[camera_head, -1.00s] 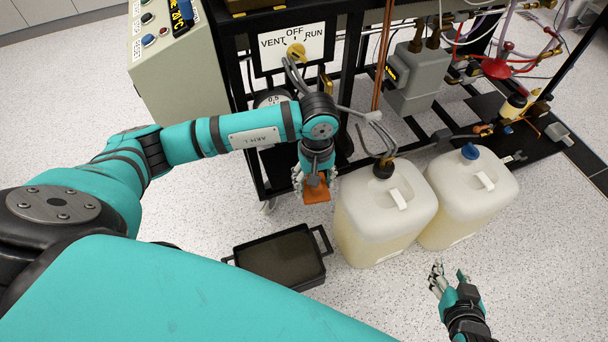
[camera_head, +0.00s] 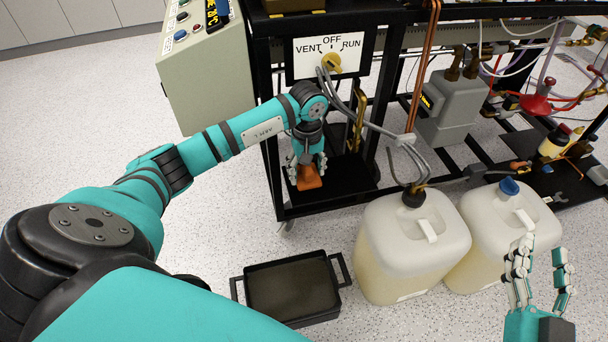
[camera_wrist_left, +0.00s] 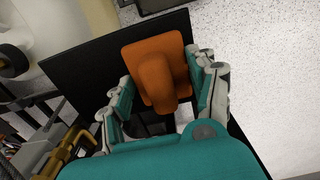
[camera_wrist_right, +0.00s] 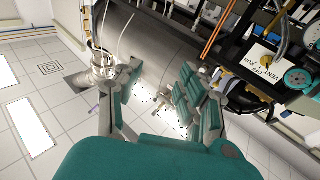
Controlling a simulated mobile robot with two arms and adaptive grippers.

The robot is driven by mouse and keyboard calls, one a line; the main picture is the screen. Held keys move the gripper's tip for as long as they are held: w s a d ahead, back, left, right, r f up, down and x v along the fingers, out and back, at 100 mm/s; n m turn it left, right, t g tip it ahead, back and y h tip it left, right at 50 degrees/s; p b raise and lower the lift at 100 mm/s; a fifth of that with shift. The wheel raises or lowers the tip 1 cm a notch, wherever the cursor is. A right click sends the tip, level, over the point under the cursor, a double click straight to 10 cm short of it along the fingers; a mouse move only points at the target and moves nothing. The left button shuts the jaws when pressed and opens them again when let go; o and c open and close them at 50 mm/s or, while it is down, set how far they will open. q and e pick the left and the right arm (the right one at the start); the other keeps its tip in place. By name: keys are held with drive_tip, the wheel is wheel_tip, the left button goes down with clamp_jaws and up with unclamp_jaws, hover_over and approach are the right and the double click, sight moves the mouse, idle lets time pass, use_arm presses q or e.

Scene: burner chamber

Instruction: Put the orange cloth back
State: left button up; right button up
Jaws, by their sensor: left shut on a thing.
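The orange cloth (camera_head: 309,178) is in my left gripper (camera_head: 307,163) at the black lower shelf (camera_head: 345,176) of the rig frame. In the left wrist view the folded cloth (camera_wrist_left: 160,72) lies between the fingers of my left gripper (camera_wrist_left: 165,78), with the black shelf (camera_wrist_left: 80,68) behind it. I cannot tell whether the cloth touches the shelf. My right gripper (camera_head: 541,262) is open and empty, in front of the right jug. The right wrist view also shows it (camera_wrist_right: 155,95) with its fingers apart and nothing between them.
Two whitish jugs (camera_head: 385,240) (camera_head: 485,227) stand on the floor, with grey hoses running into the left one. A black tray (camera_head: 250,300) lies on the floor below the shelf. A VENT/OFF/RUN panel (camera_head: 310,58) is above my left gripper. Floor at the left is clear.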

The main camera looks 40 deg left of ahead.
sight(304, 175)
use_arm(q)
drive_tip(key=shift+w+a+f, duration=0.1)
drive_tip(key=shift+w+a, duration=0.2)
drive_tip(key=shift+a, duration=0.35)
wheel_tip(304, 175, down, 3)
drive_tip(key=shift+w+a+f+b, duration=0.1)
drive_tip(key=shift+f+b, duration=0.05)
drive_tip(key=shift+b, duration=0.65)
use_arm(e)
wheel_tip(304, 175, up, 7)
drive_tip(key=s+t+y, duration=0.1)
drive_tip(key=s+t, duration=0.1)
drive_tip(key=t, duration=0.2)
drive_tip(key=shift+s+a+f+t+y, duration=0.15)
drive_tip(key=shift+s+t+y, duration=0.15)
use_arm(q)
drive_tip(key=shift+f, duration=0.1)
use_arm(e)
drive_tip(key=shift+s, duration=0.1)
use_arm(q)
drive_tip(key=shift+f, duration=0.1)
drive_tip(key=o, duration=1.1)
use_arm(e)
drive_tip(key=shift+s+r+t, duration=0.15)
drive_tip(key=shift+r+t, duration=0.1)
drive_tip(key=shift+t, duration=0.05)
